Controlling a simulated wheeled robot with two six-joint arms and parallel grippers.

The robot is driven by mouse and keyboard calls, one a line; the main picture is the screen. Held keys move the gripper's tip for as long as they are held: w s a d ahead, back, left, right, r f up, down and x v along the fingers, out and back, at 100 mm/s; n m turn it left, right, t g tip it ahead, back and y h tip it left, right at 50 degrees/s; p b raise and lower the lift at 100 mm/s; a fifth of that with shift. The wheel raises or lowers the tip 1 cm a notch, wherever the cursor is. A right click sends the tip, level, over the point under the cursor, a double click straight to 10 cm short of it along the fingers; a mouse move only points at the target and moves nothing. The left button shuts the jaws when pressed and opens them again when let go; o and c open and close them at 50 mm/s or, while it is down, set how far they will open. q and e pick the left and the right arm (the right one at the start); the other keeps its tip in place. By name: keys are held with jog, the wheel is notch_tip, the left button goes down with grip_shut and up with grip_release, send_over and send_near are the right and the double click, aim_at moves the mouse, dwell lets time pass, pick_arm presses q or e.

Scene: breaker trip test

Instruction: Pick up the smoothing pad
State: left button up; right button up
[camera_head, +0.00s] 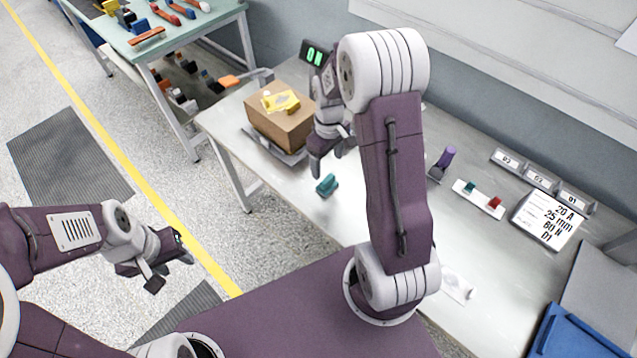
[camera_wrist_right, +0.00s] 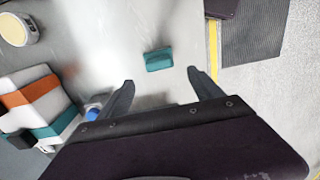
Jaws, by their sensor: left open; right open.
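A small teal block (camera_head: 327,185), which looks like the smoothing pad, lies on the pale worktable in the head view. It also shows in the right wrist view (camera_wrist_right: 158,60), lying flat just beyond my fingertips and roughly centred between them. My right gripper (camera_head: 331,160) is over the table, just above and behind the block in the head view. Its fingers (camera_wrist_right: 161,84) are open, apart and empty, and do not touch the block. My left gripper (camera_head: 168,268) is open and empty over the floor at the left, away from the table.
A cardboard box (camera_head: 279,127) with a yellow item (camera_head: 281,101) on top stands left of my right gripper. A green-lit display (camera_head: 315,56) is behind it.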

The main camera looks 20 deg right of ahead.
aim_at(328, 178)
notch_tip(328, 178, down, 4)
jog(key=shift+s+r, duration=0.15)
jog(key=shift+r, duration=0.1)
notch_tip(328, 178, down, 6)
jog(key=shift+d+r, duration=0.15)
jog(key=shift+r, duration=0.05)
jog(key=c, duration=1.6)
jog(key=shift+r, duration=0.65)
notch_tip(328, 178, up, 3)
jog(key=shift+f, duration=0.1)
jog(key=s+d+r, duration=0.1)
jog(key=s+r, duration=0.1)
jog(key=s, duration=0.1)
jog(key=s+d+r, duration=0.2)
jog(key=s, duration=0.2)
jog(key=s+d+r, duration=0.2)
jog(key=s+r, duration=0.1)
jog(key=shift+s+d, duration=0.15)
jog(key=shift+d, duration=0.05)
